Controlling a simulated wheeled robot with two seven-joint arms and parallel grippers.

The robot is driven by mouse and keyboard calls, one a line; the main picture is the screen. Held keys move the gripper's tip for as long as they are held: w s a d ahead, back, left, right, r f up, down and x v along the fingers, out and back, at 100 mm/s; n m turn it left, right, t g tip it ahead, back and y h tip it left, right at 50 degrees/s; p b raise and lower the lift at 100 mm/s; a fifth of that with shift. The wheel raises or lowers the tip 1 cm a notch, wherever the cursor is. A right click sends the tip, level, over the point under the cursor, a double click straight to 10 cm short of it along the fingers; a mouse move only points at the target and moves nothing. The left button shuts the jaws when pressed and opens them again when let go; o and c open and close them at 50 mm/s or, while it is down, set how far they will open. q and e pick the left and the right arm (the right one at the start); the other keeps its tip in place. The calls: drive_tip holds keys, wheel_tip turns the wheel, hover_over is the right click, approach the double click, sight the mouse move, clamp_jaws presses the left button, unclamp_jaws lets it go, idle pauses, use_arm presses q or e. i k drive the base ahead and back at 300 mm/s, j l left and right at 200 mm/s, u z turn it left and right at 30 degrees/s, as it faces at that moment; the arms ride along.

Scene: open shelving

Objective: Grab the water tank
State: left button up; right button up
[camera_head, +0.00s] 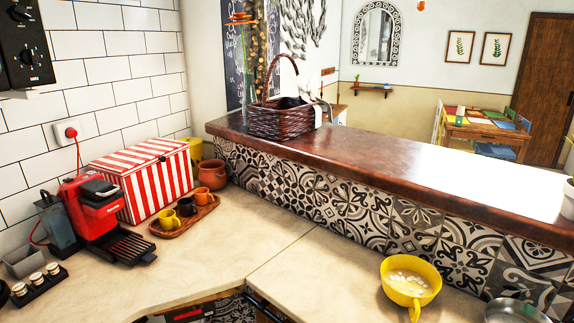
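A red coffee machine (92,212) stands on the beige counter at the left, with a dark drip tray at its front. A dark grey, tank-like container (58,228) stands upright against its left side and looks like the water tank. I cannot tell whether it is attached to the machine or only touching it. Neither of my grippers is in view.
A red-and-white striped box (146,180) is close behind the machine. A wooden tray (184,222) with small cups is to its right. A small grey container (25,262) and a dark rack (40,288) with several capsules are near the tank. The middle counter is clear; a yellow bowl (424,270) is at right.

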sight(51, 209)
drive_tip(key=u, duration=1.45)
drive_tip(key=i+z, duration=0.2)
